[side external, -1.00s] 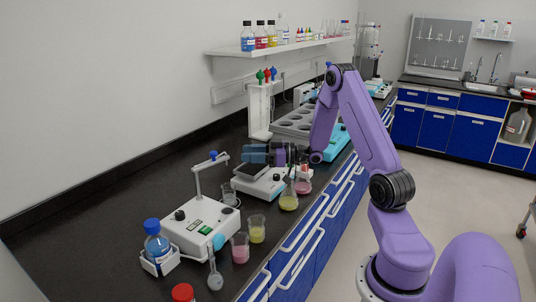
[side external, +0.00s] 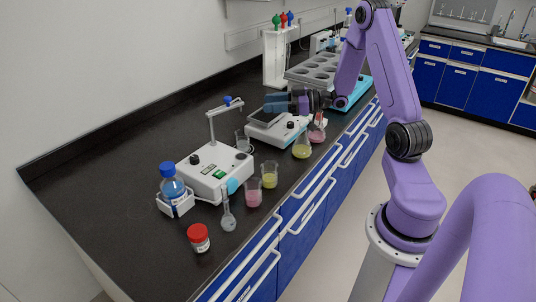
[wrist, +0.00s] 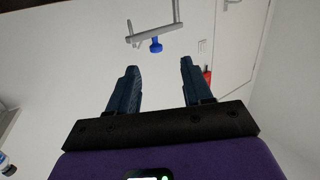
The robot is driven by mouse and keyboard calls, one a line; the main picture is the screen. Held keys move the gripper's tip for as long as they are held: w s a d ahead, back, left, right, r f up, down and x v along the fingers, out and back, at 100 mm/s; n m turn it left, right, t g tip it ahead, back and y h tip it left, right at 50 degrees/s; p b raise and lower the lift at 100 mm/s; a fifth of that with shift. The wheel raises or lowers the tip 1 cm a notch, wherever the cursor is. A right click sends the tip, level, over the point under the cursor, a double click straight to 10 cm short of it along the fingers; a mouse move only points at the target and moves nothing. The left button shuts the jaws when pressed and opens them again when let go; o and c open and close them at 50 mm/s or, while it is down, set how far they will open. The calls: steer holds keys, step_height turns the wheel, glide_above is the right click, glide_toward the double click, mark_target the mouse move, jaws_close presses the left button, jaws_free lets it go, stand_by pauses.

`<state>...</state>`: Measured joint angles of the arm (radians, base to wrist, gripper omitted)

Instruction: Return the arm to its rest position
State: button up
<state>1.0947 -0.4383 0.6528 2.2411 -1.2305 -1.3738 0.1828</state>
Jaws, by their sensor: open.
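My purple arm (side external: 395,85) stands at the right in the side view, bent over the bench edge. My gripper (side external: 268,103) points left, level, above the white balance (side external: 275,130). In the wrist view its two dark blue fingers (wrist: 158,68) are spread apart with nothing between them. A grey rod with a blue knob (wrist: 156,46) shows beyond the fingertips, apart from them.
A white stirrer with a stand (side external: 215,172), a blue-capped bottle (side external: 172,187) and a red-capped jar (side external: 199,238) are at the front. Flasks (side external: 302,148) and beakers (side external: 253,193) line the bench edge. A pipette rack (side external: 276,58) and a grey rack (side external: 318,66) stand behind.

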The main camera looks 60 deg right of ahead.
steer(key=w+a+n+g+h, duration=0.2)
steer(key=w+a+g+h, duration=0.1)
steer(key=a, duration=0.9)
steer(key=s+a+g+h, duration=0.2)
steer(key=s+a+g, duration=0.3)
steer(key=a, duration=0.4)
steer(key=s+a+n+g+h, duration=0.1)
steer(key=s+a+n+g, duration=0.1)
steer(key=s, duration=1.2)
steer(key=s+a+r+n+g+h, duration=0.1)
steer(key=s+g, duration=0.3)
steer(key=s, duration=0.9)
steer(key=shift+s+a+r+n+h, duration=0.15)
steer(key=shift+s+a+n+h, duration=0.25)
steer(key=shift+h, duration=0.2)
